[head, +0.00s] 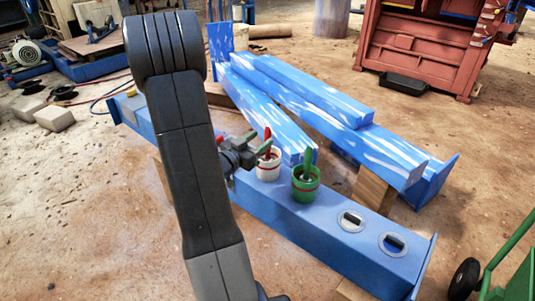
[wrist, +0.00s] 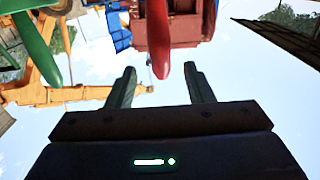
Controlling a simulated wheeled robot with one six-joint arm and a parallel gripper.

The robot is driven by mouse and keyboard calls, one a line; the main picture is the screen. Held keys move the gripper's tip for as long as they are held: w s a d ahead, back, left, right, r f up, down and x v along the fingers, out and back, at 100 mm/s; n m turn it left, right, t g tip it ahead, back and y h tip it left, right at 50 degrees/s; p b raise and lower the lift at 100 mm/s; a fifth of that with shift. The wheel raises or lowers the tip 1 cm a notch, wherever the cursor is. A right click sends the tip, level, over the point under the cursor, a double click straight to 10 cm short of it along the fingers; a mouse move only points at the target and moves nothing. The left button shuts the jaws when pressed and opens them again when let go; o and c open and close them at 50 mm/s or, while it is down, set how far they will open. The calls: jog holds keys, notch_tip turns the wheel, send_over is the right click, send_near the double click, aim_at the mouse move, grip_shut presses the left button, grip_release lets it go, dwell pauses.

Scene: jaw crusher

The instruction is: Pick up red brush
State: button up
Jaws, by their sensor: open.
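The red brush (head: 267,142) stands handle-up in a white pot (head: 268,165) on the blue beam; its lower part is hidden in the pot. My gripper (head: 257,142) is just left of the handle, partly hidden by my arm. In the wrist view, my gripper (wrist: 160,85) is open, with its two fingers apart. The red handle (wrist: 162,58) reaches down from the top edge, its tip lined up with the gap between the fingers. I cannot tell whether it touches them. A green handle (wrist: 36,45) shows at the upper left.
A green brush (head: 308,160) stands in a green pot (head: 305,188) close to the right of the white pot. The blue beam (head: 330,247) carries both pots and two round fittings. Streaked blue beams lie behind. A red machine (head: 420,45) stands at the back right.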

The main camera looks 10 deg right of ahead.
aim_at(266, 134)
jog(key=b+x, duration=0.1)
jog(key=x, duration=0.3)
jog(key=shift+w+d+r, duration=0.15)
jog(key=shift+w+d, duration=0.1)
jog(key=shift+w, duration=0.1)
grip_shut()
